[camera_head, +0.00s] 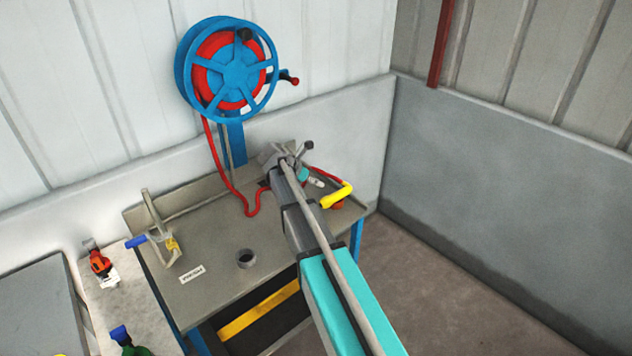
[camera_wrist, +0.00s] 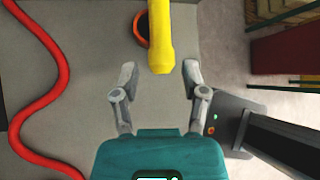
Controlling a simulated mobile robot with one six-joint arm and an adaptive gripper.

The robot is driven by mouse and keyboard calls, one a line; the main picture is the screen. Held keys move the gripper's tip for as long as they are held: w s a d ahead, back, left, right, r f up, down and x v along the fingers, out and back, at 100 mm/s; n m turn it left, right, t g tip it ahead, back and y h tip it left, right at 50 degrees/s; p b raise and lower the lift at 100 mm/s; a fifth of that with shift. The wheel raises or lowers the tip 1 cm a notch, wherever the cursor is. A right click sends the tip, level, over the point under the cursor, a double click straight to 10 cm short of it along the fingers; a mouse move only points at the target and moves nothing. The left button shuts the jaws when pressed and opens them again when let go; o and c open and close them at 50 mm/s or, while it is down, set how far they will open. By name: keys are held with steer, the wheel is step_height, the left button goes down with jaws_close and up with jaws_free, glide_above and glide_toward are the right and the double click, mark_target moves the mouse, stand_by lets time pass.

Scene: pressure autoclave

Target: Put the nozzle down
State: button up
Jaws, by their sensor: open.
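The yellow nozzle (camera_head: 337,196) is over the right end of the grey workbench, with the red hose near it. In the wrist view the nozzle (camera_wrist: 160,35) comes in from the top edge, and its rounded lower end lies between my fingertips in the picture. A gap shows on each side, so neither finger touches it. My gripper (camera_wrist: 160,70) is open and empty. In the head view my gripper (camera_head: 316,182) is partly hidden by my arm, just left of the nozzle. I cannot tell whether the nozzle rests on the bench.
An orange, dark-centred round part (camera_wrist: 141,29) is partly behind the nozzle. The red hose (camera_wrist: 48,75) curves across the workbench (camera_head: 215,275) from the blue reel (camera_head: 228,75).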

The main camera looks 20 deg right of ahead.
stand_by(0.3)
steer(key=s+a+f+m+y, duration=0.1)
steer(key=s+a+m, duration=0.1)
steer(key=s+m, duration=0.1)
steer(key=s+a+f+m+y, duration=0.1)
steer(key=s+a+m+y, duration=0.1)
steer(key=s+m, duration=0.2)
steer(key=s+a+f+m+y, duration=0.1)
steer(key=s+a+f+m, duration=0.1)
steer(key=s, duration=0.4)
steer(key=shift+a+m, duration=0.15)
steer(key=shift+m, duration=0.75)
steer(key=s+a+m+y, duration=0.2)
steer(key=s+a+m, duration=0.2)
steer(key=s+m, duration=0.2)
steer(key=s+a+f+m+y, duration=0.1)
steer(key=s+a+m+y, duration=0.2)
steer(key=s+m, duration=0.3)
steer(key=shift+s+a+f, duration=0.25)
steer(key=shift+s+a, duration=0.1)
steer(key=shift+r, duration=0.1)
step_height(320, 180, up, 3)
steer(key=p, duration=0.3)
